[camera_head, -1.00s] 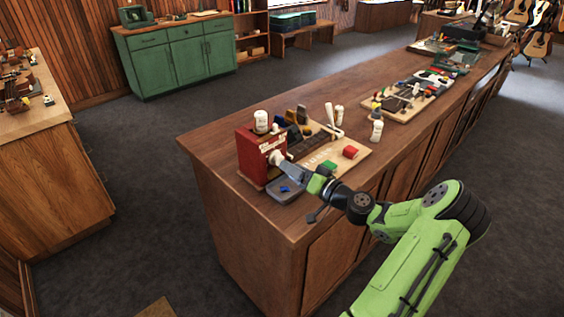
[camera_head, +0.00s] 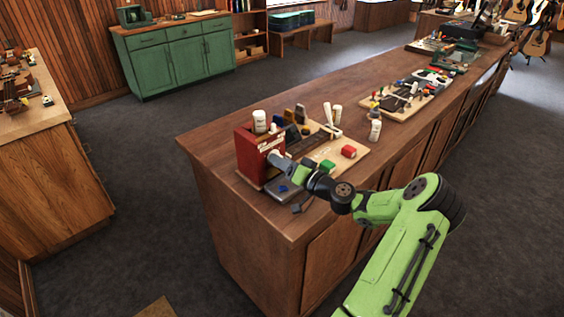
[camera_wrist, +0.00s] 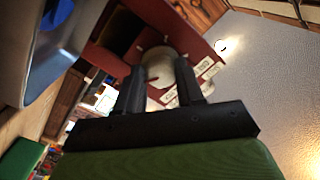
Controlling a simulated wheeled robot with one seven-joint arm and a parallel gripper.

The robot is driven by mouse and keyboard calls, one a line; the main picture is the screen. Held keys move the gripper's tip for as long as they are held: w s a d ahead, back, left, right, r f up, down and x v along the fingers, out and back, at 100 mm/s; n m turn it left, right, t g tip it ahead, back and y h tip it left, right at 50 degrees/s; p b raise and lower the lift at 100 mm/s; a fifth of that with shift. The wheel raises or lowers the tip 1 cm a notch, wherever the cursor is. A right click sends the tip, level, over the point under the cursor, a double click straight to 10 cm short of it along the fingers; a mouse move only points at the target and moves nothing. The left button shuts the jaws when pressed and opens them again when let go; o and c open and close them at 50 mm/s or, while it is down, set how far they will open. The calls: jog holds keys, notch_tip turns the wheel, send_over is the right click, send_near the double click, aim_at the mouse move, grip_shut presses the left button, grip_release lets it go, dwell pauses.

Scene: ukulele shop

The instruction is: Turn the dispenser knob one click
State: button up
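The dispenser (camera_head: 247,158) is a red box at the near left end of the wooden counter. Its pale round knob (camera_wrist: 158,68) sticks out from the front face and bears a thin red mark; it also shows in the head view (camera_head: 276,158). My gripper (camera_wrist: 160,76) is at the knob, with one black finger on each side, and appears shut on it. Pale labels (camera_wrist: 206,70) with small print lie around the knob on the red face. A grey tray (camera_wrist: 18,85) with a blue piece (camera_wrist: 52,45) in it sits below the knob.
A light board (camera_head: 322,153) with green and red blocks lies to the right of the dispenser. White bottles (camera_head: 375,130) stand nearby, one on top of the dispenser. More boards with tools lie farther along the counter (camera_head: 348,107). The counter's front edge passes under my arm.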

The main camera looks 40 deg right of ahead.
jog(key=shift+w+a+r, duration=0.1)
jog(key=shift+r, duration=0.05)
jog(key=m+p, duration=0.2)
jog(key=m, duration=0.3)
jog(key=shift+r+m, duration=0.15)
jog(key=shift+m, duration=0.15)
jog(key=m+p, duration=0.1)
jog(key=m, duration=0.2)
jog(key=shift+t, duration=0.3)
jog(key=shift+m+p, duration=0.7)
jog(key=shift+m, duration=1.1)
jog(key=o, duration=0.9)
jog(key=shift+o, duration=0.5)
jog(key=shift+w+f, duration=0.25)
jog(key=shift+f, duration=0.05)
jog(key=s, duration=1)
jog(key=s+b, duration=0.1)
jog(key=s, duration=0.4)
jog(key=shift+s+d+f, duration=0.35)
jog(key=shift+d, duration=0.05)
